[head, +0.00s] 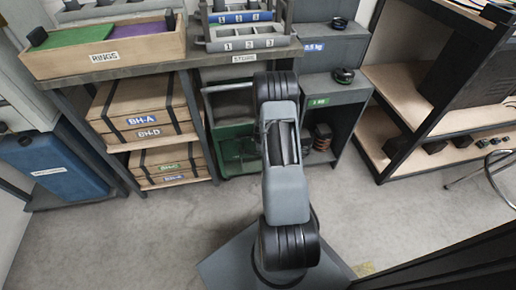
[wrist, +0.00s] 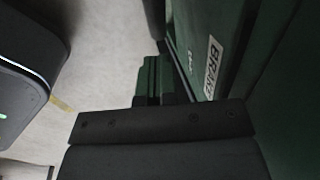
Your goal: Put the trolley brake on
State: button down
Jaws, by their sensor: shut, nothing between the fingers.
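The green trolley (head: 233,135) stands under the bench, partly hidden behind my arm in the head view. In the wrist view its dark green side (wrist: 240,45) fills the right, with a white label reading BRAKE (wrist: 213,66). My gripper (wrist: 155,97) is shut and empty, close beside this green side. A green ridged piece (wrist: 151,75) shows at the fingers; I cannot tell if it is the brake lever or touches them. The head view does not show my fingertips, which are behind my arm.
Wooden boxes (head: 145,110) fill the shelf left of the trolley. A grey cabinet (head: 338,95) stands to its right, with a wood-shelved rack (head: 405,95) further right. The grey floor (head: 140,230) is clear in front. A dark rounded object (wrist: 25,60) shows at left in the wrist view.

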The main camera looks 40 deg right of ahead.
jog(key=s+d+r+p, duration=0.3)
jog(key=s+d+r, duration=0.1)
jog(key=r, duration=0.6)
jog(key=shift+s+p, duration=0.25)
jog(key=shift+p, duration=0.05)
jog(key=shift+d, duration=0.1)
jog(key=s+d+f+n+t+h+p, duration=0.1)
jog(key=s+d+f+n+h+p, duration=0.15)
jog(key=s+d+n, duration=0.4)
jog(key=w+a+r+n+t+y, duration=0.1)
jog(key=w+a+n+t+y, duration=0.3)
jog(key=a+n, duration=0.4)
jog(key=shift+w+a+n+t+y, duration=0.2)
jog(key=shift+w+n+t+y, duration=0.15)
jog(key=shift+w+n+t, duration=0.45)
